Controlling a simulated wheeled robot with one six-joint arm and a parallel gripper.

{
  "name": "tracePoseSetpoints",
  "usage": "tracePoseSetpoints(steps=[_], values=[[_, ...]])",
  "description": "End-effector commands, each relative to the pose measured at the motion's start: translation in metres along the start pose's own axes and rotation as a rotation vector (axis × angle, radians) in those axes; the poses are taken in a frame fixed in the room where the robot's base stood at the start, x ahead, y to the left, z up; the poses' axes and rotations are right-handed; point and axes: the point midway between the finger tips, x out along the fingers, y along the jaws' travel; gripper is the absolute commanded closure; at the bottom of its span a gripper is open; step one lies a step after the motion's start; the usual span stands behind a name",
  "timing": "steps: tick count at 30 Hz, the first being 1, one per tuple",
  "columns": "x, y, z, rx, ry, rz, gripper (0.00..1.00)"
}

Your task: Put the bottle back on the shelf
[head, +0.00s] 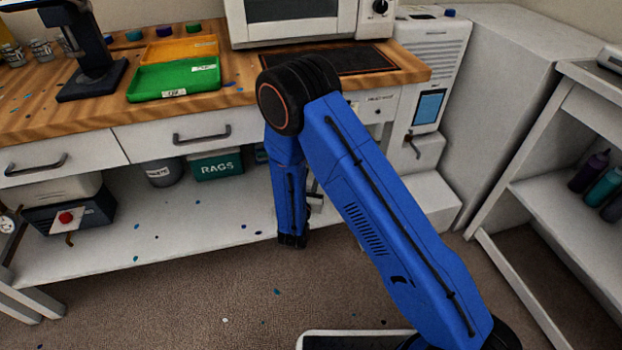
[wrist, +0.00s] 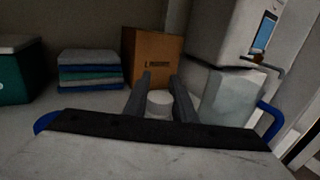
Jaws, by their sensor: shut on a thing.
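My gripper (wrist: 160,88) is shut on a pale, round-topped thing (wrist: 159,103) between its two dark fingers in the wrist view. I take this to be the bottle; most of it is hidden. In the head view, my blue arm hides the bottle and most of the gripper, low in front of the bench. The white lower shelf (head: 180,236) runs under the wooden bench. A separate shelf unit (head: 545,190) at the right holds a purple bottle (head: 590,170), a teal bottle (head: 605,187) and a dark one at the picture's edge.
In the wrist view, a brown box (wrist: 153,55) stands ahead, with folded cloths (wrist: 89,70) to its left. A green RAGS bin (head: 216,165) and a grey waste tub (head: 163,174) stand on the lower shelf. A white dispenser (head: 430,60) stands right of the bench.

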Motion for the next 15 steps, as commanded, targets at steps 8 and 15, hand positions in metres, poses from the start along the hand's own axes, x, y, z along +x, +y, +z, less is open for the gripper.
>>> tracePoseSetpoints(steps=[8, 15], values=[[0.0, 0.0, -0.0071, 0.001, -0.001, 0.0, 1.0], [0.0, 0.0, -0.01, 0.0, -0.001, 0.0, 0.67]])
